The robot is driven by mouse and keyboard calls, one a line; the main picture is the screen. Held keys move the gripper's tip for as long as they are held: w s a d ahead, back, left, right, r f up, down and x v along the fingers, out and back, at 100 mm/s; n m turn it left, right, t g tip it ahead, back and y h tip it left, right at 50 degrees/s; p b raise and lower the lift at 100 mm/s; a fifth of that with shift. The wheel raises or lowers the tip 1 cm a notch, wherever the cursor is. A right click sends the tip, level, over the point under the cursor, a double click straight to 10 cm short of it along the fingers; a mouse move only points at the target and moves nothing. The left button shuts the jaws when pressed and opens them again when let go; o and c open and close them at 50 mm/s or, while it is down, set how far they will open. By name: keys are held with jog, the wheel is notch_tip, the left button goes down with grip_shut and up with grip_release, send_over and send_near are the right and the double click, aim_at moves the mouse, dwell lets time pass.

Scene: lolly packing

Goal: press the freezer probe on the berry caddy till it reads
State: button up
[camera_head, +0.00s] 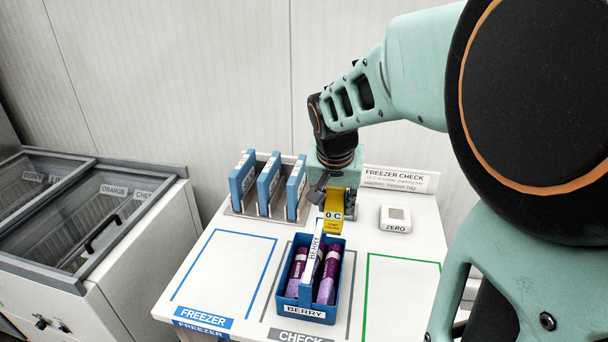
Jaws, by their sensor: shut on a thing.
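The berry caddy (303,302) is a blue open box with a tall BERRY-labelled upright in its middle and purple lollies (328,284) inside. It stands in the grey-outlined CHECK area of the white table. My gripper (336,198) is shut on the yellow freezer probe (335,201), whose face shows "0 C" over smaller text that I cannot read. The probe points down at the back edge of the caddy. Its lower end appears close to the caddy's back, but I cannot tell whether they touch.
Several blue cold packs (268,184) stand in a rack at the back left. A white ZERO block (395,219) sits right of the probe, before the FREEZER CHECK sign (398,179). The blue FREEZER area (222,270) and green-outlined area (400,295) are empty. A chest freezer (90,225) stands left.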

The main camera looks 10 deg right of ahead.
jog(key=shift+f, duration=0.75)
notch_tip(320, 180, down, 12)
jog(key=b, duration=0.9)
jog(key=shift+s, duration=0.15)
jog(key=shift+s+f+b, duration=0.2)
jog(key=shift+f+b, duration=0.15)
jog(key=shift+f, duration=0.2)
jog(key=shift+c, duration=0.2)
jog(key=shift+w, duration=0.2)
jog(key=shift+w+r, duration=0.15)
jog(key=shift+r, duration=0.05)
dwell(0.4)
jog(key=shift+o, duration=0.2)
dwell(1.8)
notch_tip(320, 180, up, 14)
jog(key=p, duration=0.9)
